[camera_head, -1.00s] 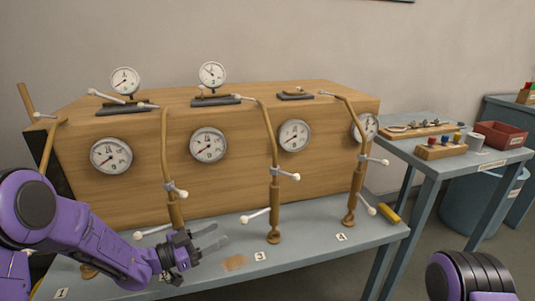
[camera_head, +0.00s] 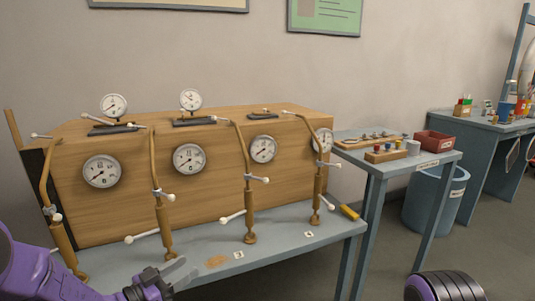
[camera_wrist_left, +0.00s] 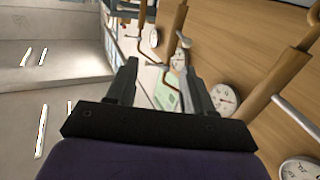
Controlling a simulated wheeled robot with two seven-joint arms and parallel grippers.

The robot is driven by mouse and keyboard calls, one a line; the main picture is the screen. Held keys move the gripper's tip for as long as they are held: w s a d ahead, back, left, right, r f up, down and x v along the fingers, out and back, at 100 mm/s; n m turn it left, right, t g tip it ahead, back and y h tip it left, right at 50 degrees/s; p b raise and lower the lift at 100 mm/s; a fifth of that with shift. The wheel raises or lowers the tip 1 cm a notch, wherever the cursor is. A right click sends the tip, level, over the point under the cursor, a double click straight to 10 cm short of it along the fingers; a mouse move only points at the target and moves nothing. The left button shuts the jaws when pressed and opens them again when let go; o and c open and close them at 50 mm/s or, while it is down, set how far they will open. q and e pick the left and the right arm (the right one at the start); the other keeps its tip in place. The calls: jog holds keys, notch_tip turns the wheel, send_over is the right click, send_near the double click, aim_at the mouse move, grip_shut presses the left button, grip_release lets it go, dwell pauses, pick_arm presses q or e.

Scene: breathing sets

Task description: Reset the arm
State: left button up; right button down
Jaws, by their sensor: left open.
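My left arm is purple and comes in at the lower left of the head view. Its dark left gripper (camera_head: 172,278) is open and empty, low over the front edge of the grey bench (camera_head: 290,232). In the left wrist view the two fingers of the gripper (camera_wrist_left: 158,90) are spread apart with nothing between them. Brown pipes with white-knobbed levers, such as the pipe (camera_head: 163,215), stand behind it, apart from the fingers. My right arm shows only as a dark rounded part at the lower right; its gripper is out of view.
A wooden cabinet (camera_head: 220,165) with several round gauges (camera_head: 189,158) stands on the bench. A side table (camera_head: 440,158) to the right carries a red bin (camera_head: 433,141) and small parts. A blue barrel (camera_head: 425,200) stands behind it. Floor shows at the right.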

pick_arm(q)
jog(key=s+a+f+n+g+y+p, duration=0.2)
jog(key=s+a+f+n+y+p, duration=0.35)
jog(key=s+f+n+y, duration=0.75)
jog(key=s+a+f+g+y+p, duration=0.1)
jog(key=s+g, duration=0.3)
jog(key=s, duration=0.8)
jog(key=s+a+f+n+g+y+p, duration=0.1)
jog(key=s+a+f+g+p, duration=0.1)
jog(key=s, duration=1)
notch_tip(320, 180, down, 2)
jog(key=shift+f+n+g+p, duration=0.1)
jog(key=shift+n+g+p, duration=0.2)
jog(key=shift+g+p, duration=0.65)
